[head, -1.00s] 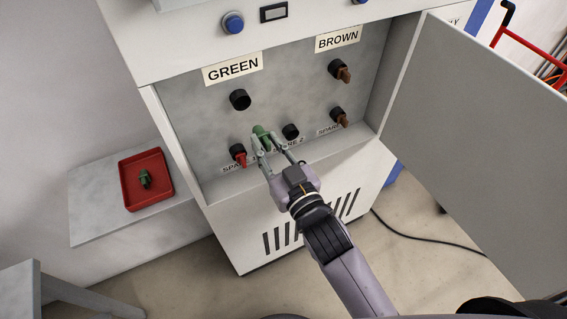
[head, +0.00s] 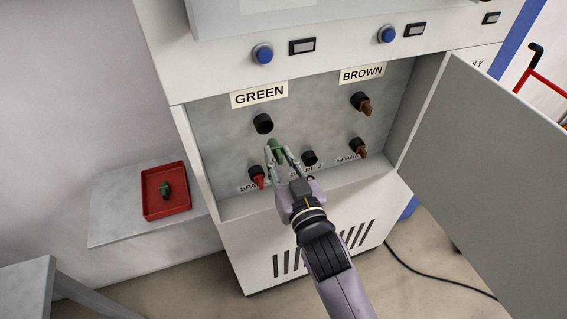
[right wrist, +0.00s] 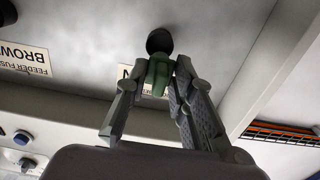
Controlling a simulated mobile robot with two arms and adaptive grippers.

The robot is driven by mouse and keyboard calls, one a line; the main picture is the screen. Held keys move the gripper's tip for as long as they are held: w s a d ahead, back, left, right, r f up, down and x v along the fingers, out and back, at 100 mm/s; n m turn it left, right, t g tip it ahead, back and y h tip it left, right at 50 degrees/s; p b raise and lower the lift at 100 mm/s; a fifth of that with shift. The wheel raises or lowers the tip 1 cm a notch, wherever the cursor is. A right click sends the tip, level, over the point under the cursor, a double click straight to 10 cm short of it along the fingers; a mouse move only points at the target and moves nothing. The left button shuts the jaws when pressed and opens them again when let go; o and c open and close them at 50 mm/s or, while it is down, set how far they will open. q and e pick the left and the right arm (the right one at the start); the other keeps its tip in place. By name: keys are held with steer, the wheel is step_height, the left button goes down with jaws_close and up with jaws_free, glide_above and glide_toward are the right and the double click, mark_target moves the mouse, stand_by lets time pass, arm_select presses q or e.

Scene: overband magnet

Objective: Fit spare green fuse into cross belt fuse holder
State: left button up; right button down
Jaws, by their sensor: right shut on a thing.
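My right gripper (head: 279,158) is shut on a green fuse (head: 275,146) inside the open cabinet. The green fuse also shows between the fingers in the right wrist view (right wrist: 158,75). In the head view the fuse is just below and right of the empty black holder (head: 263,124) under the GREEN label (head: 259,94). In the right wrist view a black holder (right wrist: 159,41) shows beyond the fuse's tip; whether they touch I cannot tell. Another green fuse (head: 165,189) lies in the red tray (head: 152,206). My left gripper is not in view.
A red fuse (head: 257,178) sits in the lower left holder. An empty black holder (head: 309,158) is right of my gripper. Brown fuses (head: 365,107) (head: 358,150) sit at the right. The open door (head: 490,150) bounds the right side; a ledge (head: 280,196) runs below.

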mark_target(275, 148)
steer(key=shift+x, duration=0.95)
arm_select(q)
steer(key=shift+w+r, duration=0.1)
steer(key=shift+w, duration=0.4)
arm_select(e)
steer(key=shift+x, duration=0.75)
arm_select(q)
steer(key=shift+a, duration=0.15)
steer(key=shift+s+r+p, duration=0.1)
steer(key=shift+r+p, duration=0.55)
steer(key=shift+p, duration=0.05)
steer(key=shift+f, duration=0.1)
arm_select(e)
steer(key=shift+x, duration=1.8)
steer(key=c, duration=1.3)
jaws_free()
